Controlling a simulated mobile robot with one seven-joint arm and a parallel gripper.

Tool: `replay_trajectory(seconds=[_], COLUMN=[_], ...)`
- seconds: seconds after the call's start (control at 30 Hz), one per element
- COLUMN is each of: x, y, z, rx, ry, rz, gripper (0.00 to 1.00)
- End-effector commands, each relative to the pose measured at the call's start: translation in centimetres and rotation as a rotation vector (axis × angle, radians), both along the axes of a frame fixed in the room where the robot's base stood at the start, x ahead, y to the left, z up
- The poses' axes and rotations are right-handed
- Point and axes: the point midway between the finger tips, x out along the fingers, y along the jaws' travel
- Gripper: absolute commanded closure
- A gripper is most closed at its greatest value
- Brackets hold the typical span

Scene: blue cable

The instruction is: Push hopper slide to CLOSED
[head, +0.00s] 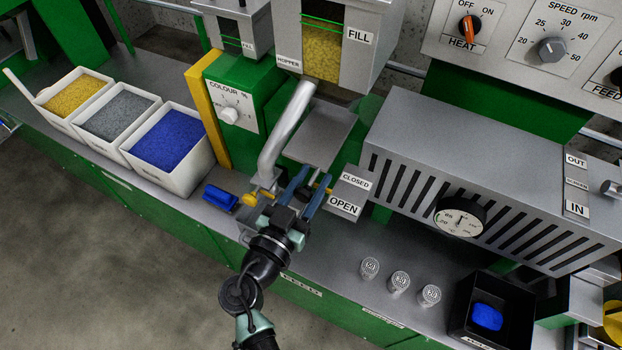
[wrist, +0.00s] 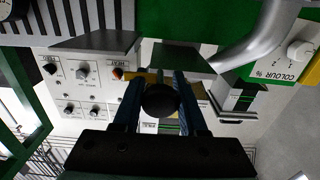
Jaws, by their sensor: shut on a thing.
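The hopper (head: 345,60) stands at the top middle of the head view, labelled FILL, with yellow pellets behind its window. Below it a flat grey plate (head: 320,135) shows. A label plate (head: 353,182) reads CLOSED on its far part and OPEN on its near part. My gripper (head: 306,186) is just left of these labels, its two blue fingers pointing toward the machine. In the wrist view a round black knob (wrist: 161,100) sits between the fingers of my gripper (wrist: 158,82), which is shut on it.
A bent metal pipe (head: 285,130) comes down close left of my gripper. A blue scoop-like item (head: 220,197) lies further left. White bins (head: 168,185) of pellets stand at left. A slotted grey guard (head: 470,175) is at right, with several small weights (head: 399,280) before it.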

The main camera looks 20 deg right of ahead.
Motion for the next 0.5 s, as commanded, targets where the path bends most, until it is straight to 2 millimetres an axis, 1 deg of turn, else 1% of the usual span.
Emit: replay_trajectory(seconds=[0.13,0.23,0.5], x=[0.0,0.4,2.8], y=[0.0,-0.5,-3.6], z=[-0.1,-0.3,-0.5], rx=[0.000,0.000,-0.001], ry=[0.000,-0.001,-0.006], rz=[0.000,-0.001,-0.002], gripper=[1.00,1.00,1.00])
